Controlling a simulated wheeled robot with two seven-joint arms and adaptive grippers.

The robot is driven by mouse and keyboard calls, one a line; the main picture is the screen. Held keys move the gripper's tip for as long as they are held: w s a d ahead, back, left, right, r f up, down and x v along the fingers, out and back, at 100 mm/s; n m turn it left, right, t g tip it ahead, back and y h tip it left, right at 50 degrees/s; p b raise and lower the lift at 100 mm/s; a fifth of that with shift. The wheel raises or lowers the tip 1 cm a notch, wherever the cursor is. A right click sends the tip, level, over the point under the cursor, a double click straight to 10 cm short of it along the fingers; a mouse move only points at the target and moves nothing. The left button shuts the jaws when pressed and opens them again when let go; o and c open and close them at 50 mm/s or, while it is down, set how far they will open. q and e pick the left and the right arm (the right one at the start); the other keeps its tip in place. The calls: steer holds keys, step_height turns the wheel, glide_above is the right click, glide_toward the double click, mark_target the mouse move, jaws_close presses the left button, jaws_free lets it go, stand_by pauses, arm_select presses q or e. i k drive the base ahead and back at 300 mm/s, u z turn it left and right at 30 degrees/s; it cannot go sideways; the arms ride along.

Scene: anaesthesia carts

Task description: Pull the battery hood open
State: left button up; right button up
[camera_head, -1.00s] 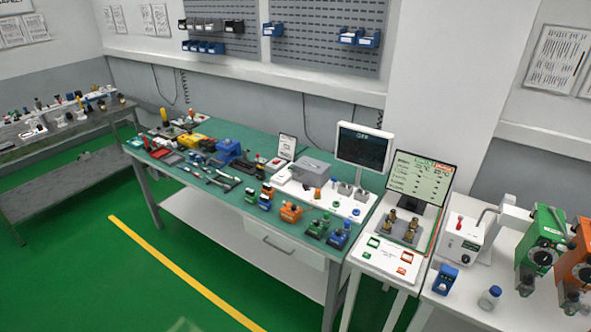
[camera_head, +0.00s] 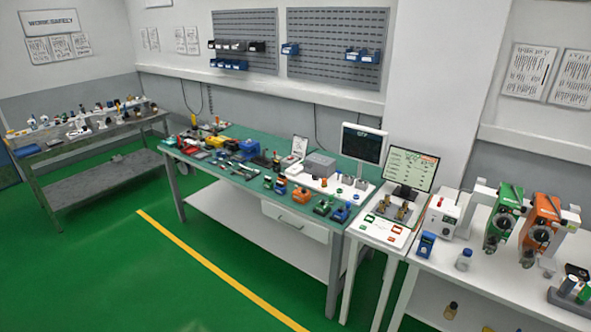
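No part in this view can be clearly told as the battery hood. A grey box-like cover (camera_head: 319,165) sits on a white base plate (camera_head: 300,178) at the right part of the green-topped bench (camera_head: 233,176); I cannot tell whether it is the hood. It looks closed. A blue block-shaped unit (camera_head: 249,147) stands further left on the same bench, among small tools. Neither of my grippers is in view.
A green unit (camera_head: 504,219) and an orange unit (camera_head: 540,231) stand on the right table. Green floor (camera_head: 130,270) with a yellow line (camera_head: 215,268) is clear in front.

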mark_target(323, 166)
steer(key=u, duration=0.55)
steer(key=i, duration=0.8)
steer(key=u, duration=0.5)
steer(key=i, duration=0.75)
steer(key=z, duration=0.15)
